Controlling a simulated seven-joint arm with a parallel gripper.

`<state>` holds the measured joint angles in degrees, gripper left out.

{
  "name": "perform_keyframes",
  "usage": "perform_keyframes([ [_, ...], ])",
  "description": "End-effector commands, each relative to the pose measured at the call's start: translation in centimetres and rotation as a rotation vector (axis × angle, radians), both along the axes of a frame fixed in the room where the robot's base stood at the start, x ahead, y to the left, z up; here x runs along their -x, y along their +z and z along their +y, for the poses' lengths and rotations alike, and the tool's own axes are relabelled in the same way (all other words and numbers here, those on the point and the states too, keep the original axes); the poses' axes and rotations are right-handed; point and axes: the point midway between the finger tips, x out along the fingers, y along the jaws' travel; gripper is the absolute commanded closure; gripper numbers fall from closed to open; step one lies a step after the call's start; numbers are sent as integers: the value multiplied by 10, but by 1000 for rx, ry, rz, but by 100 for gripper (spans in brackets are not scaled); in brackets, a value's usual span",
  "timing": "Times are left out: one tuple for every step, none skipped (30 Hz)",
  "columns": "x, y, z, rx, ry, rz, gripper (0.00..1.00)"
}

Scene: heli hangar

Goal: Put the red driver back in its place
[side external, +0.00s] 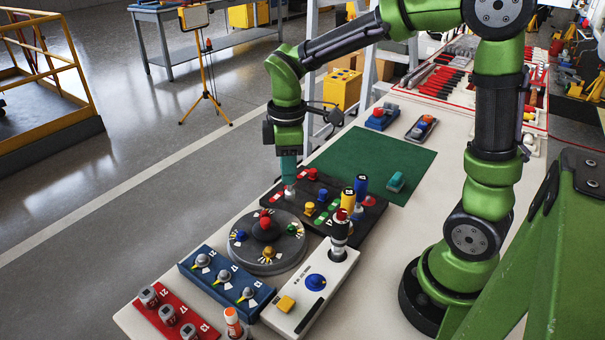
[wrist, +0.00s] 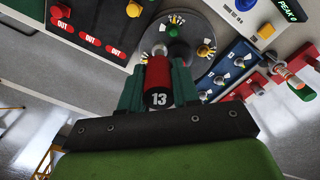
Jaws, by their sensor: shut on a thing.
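My gripper (wrist: 159,66) is shut on the red driver (wrist: 158,78), which has a dark end marked 13 facing the wrist camera. A dark green finger presses on each side of it. In the side view my gripper (side external: 289,180) points down by the far left edge of the black panel (side external: 329,183), near the grey round dial plate (side external: 240,255). There the driver is mostly hidden by the fingers, and I cannot tell whether its tip touches anything. A yellow driver (side external: 348,197) and a blue driver (side external: 361,185), both with number labels, stand upright at the panel's right side.
A green mat (side external: 385,150) behind is mostly clear, with one teal piece (side external: 396,182).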

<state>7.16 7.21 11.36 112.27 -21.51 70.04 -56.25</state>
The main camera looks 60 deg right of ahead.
Motion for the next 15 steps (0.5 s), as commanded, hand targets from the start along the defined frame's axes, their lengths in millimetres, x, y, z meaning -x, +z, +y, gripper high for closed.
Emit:
perform_keyframes([
  [5, 0, -29, 2, -27, -1, 100],
  [8, 0, -44, 2, -30, 0, 100],
  [15, -1, -62, 2, -32, 1, 100],
  [20, -1, -76, 3, -31, 2, 100],
  [26, -1, -90, 4, -27, 3, 100],
  [34, -2, -107, 4, -17, 5, 100],
  [41, -3, -119, 5, -8, 5, 100],
  [49, -4, -131, 5, 6, 6, 100],
  [59, -5, -146, 6, 29, 8, 100],
  [68, -6, -155, 4, 52, 10, 100],
  [76, -7, -164, 4, 78, 11, 100],
  [85, -8, -173, 3, 117, 12, 100],
  [91, -10, -177, 2, 151, 14, 100],
  [96, -11, -181, 1, 187, 15, 100],
  [102, -12, -184, 0, 236, 16, 100],
])
